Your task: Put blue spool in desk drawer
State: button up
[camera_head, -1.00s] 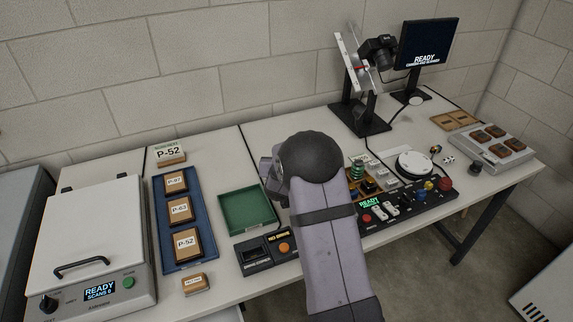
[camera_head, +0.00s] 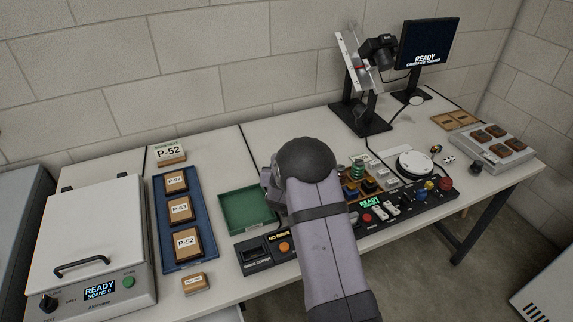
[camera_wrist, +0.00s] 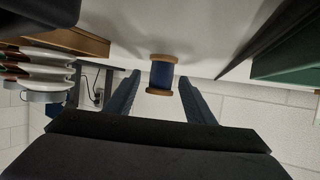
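The blue spool (camera_wrist: 162,75) has blue winding between two brown wooden flanges. In the wrist view, which looks upside down, it stands on the pale table top. My gripper (camera_wrist: 161,90) is open, with one finger on each side of the line to the spool. The spool is near the fingertips, and no finger visibly touches it. In the head view my arm hides the spool and fingers. A pale edge (camera_head: 230,313) shows below the table front at the bottom of the head view; I cannot tell whether it is the desk drawer.
A green tray (camera_head: 243,209) lies left of my arm and shows in the wrist view (camera_wrist: 288,62). A button console (camera_head: 400,207) and stacked pieces lie right of it. A blue tray (camera_head: 196,262) with labelled blocks and a white scanner box (camera_head: 88,225) are farther left.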

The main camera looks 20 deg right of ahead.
jog(key=shift+r, duration=0.1)
jog(key=shift+r, duration=0.1)
jog(key=v, duration=1.1)
jog(key=shift+r, duration=0.1)
jog(key=shift+o, duration=0.5)
jog(key=shift+s+a+r, duration=0.15)
jog(key=shift+s+a, duration=0.05)
jog(key=shift+s, duration=0.2)
